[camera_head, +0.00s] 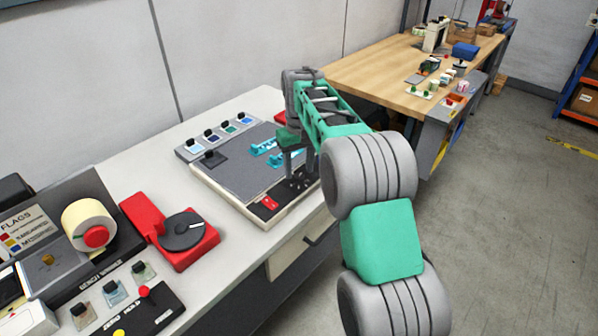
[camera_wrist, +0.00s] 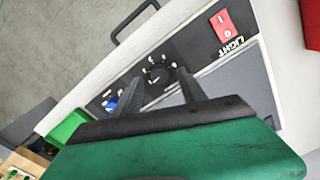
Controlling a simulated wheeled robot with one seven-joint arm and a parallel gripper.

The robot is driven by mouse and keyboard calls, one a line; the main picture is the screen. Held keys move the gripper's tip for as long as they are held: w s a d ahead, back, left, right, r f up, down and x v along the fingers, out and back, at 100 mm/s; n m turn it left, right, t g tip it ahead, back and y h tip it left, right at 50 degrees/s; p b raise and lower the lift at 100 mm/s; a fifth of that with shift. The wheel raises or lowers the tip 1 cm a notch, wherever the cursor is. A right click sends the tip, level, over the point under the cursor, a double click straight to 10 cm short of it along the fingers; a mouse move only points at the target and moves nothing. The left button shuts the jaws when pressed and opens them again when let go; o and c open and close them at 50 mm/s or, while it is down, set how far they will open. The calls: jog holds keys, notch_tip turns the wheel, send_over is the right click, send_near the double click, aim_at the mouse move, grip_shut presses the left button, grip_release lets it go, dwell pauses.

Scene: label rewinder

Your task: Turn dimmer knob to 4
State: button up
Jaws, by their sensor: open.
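The dimmer knob (camera_wrist: 158,76) is a black round dial with white marks around it, on a black control strip in the wrist view. My gripper (camera_wrist: 160,77) is open, with its two dark fingers apart and their tips on either side of the knob. I cannot tell whether they touch it. The knob's pointer and the numbers are too small to read. In the head view my gripper (camera_head: 298,176) points down over the front strip of the light panel (camera_head: 238,172), and my arm and fingers largely hide the knob.
A red rocker switch (camera_wrist: 226,25) marked LIGHT sits beside the knob on the strip. A blue part (camera_wrist: 111,104) lies on the strip's other side. Small turquoise pieces (camera_head: 264,147) lie on the grey panel. A red base with a dark disc (camera_head: 182,231) stands to the left.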

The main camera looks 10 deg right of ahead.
notch_tip(320, 180, down, 2)
jog(key=shift+f, duration=0.1)
grip_shut()
dwell(0.5)
